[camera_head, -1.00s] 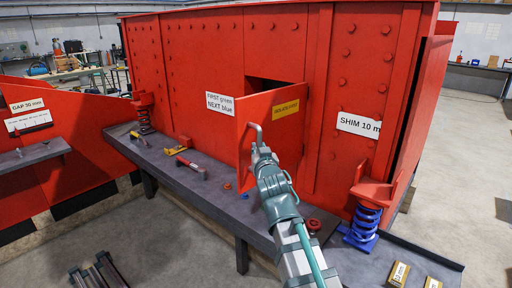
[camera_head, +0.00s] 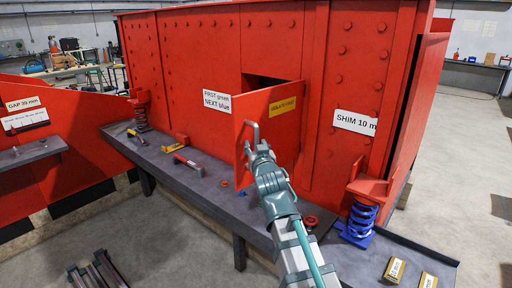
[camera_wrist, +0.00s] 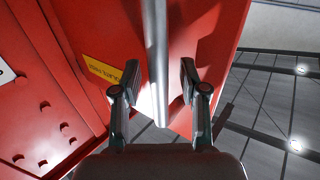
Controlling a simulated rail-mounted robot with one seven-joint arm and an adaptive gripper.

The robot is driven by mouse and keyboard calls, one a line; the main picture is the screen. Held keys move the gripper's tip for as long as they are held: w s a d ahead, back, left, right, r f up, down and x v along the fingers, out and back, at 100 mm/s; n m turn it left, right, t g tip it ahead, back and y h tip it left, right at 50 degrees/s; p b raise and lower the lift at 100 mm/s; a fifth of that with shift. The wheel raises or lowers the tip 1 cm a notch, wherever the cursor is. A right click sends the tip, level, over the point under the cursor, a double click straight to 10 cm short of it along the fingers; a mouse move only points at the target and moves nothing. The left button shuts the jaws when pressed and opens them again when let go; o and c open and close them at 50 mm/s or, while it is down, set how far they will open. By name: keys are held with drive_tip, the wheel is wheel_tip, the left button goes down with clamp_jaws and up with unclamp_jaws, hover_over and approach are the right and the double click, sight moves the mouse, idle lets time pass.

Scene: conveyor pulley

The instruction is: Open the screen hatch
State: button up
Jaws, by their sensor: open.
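The red screen hatch (camera_head: 272,125) stands partly open, swung out from the red screen wall, with a dark opening behind its top edge. A yellow label (camera_head: 283,106) is on its face and also shows in the wrist view (camera_wrist: 102,71). A grey bar handle (camera_head: 250,128) stands at the hatch's left, free edge. My gripper (camera_head: 261,150) is at the handle. In the wrist view, my gripper (camera_wrist: 160,85) is open, with the handle bar (camera_wrist: 156,45) passing between its two fingers. Gaps show beside the bar; contact is hard to judge.
A dark ledge (camera_head: 215,180) below the hatch holds a hammer (camera_head: 190,164), other tools and small rings. A blue spring (camera_head: 361,218) stands at the right, near yellow-labelled blocks (camera_head: 395,269).

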drive_tip(key=s+d, duration=0.1)
drive_tip(key=s, duration=0.6)
drive_tip(key=shift+s, duration=0.15)
drive_tip(key=s+d+f+g+h, duration=0.1)
drive_tip(key=s+d+f+g, duration=0.2)
drive_tip(key=f, duration=1.1)
drive_tip(key=s+d+f+g+h, duration=0.1)
drive_tip(key=s+f+g, duration=0.35)
drive_tip(key=f, duration=1.05)
drive_tip(key=s+d+f+g+h, duration=0.1)
drive_tip(key=s+d+f+g, duration=0.15)
drive_tip(key=f+g, duration=0.75)
drive_tip(key=s+d+f+g, duration=0.1)
drive_tip(key=s+d+f, duration=0.1)
drive_tip(key=s+f, duration=0.75)
drive_tip(key=s+d+f+g, duration=0.15)
drive_tip(key=s+f, duration=0.45)
drive_tip(key=f, duration=0.6)
drive_tip(key=s+d+f+g, duration=0.1)
drive_tip(key=s+f, duration=0.2)
drive_tip(key=s, duration=0.4)
drive_tip(key=s+d+f+m+g, duration=0.1)
drive_tip(key=s+f+g, duration=0.1)
drive_tip(key=s+f, duration=0.2)
drive_tip(key=s+d+f+g, duration=0.1)
drive_tip(key=s+f, duration=0.3)
drive_tip(key=s, duration=0.6)
drive_tip(key=shift+s+d+f+m+g, duration=0.15)
drive_tip(key=shift+s+d+m+g, duration=0.2)
drive_tip(key=shift+d, duration=0.2)
